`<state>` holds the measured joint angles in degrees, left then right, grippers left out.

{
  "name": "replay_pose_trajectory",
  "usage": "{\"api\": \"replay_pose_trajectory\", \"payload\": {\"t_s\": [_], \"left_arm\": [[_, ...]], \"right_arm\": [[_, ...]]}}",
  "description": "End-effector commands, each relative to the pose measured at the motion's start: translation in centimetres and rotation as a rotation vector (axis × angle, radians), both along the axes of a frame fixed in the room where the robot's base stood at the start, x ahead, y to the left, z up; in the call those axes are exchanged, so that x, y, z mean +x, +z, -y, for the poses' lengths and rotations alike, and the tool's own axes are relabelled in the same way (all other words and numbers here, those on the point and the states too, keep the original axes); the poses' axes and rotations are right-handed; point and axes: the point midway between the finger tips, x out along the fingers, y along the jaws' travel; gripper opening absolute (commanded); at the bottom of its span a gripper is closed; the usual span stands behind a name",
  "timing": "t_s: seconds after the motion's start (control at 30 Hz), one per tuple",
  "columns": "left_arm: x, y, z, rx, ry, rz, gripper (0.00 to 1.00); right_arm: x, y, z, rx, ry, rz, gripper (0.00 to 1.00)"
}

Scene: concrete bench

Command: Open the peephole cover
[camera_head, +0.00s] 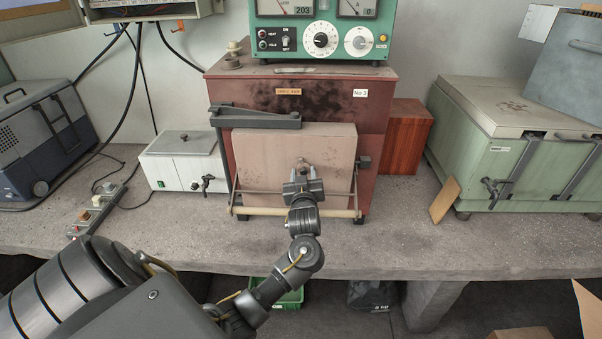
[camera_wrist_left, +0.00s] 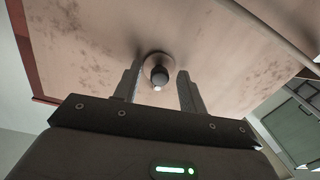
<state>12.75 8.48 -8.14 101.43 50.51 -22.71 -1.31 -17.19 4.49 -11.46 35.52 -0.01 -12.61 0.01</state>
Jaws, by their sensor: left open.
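The dark red furnace (camera_head: 265,95) stands on the bench with its pale, stained door (camera_head: 262,150) upright on the front. A small round peephole cover with a dark knob (camera_head: 303,162) sits near the middle of the door. In the left wrist view the cover (camera_wrist_left: 157,70) is a round disc with a dark, light-tipped knob. My left gripper (camera_head: 302,172) is open in front of the door. In the left wrist view its two fingers (camera_wrist_left: 160,88) are on either side of the knob, apart from it. Whether the fingertips touch the door cannot be told. My right gripper is not in view.
A bar handle (camera_head: 290,212) runs across below the door, close to my left wrist. A dark hinge arm (camera_head: 255,118) lies above the door. A white box (camera_head: 183,165) stands left, a green chest (camera_head: 500,150) right. The bench front is mostly clear.

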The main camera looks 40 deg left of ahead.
Motion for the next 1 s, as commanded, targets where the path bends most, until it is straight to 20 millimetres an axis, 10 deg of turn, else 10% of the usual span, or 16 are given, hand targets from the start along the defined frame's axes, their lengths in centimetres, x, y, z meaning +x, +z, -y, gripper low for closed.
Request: {"api": "replay_pose_trajectory", "payload": {"t_s": [0.13, 0.43, 1.0], "left_arm": [[0.0, 0.0, 0.0, 0.000, 0.000, 0.000, 0.39], [0.0, 0.0, 0.0, 0.001, 0.000, -0.001, 0.00], [0.0, 0.1, 0.1, -0.011, 0.000, 0.010, 0.00]], "right_arm": [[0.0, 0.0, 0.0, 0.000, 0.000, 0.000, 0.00], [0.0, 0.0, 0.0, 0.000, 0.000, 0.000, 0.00], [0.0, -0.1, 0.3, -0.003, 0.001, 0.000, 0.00]]}}
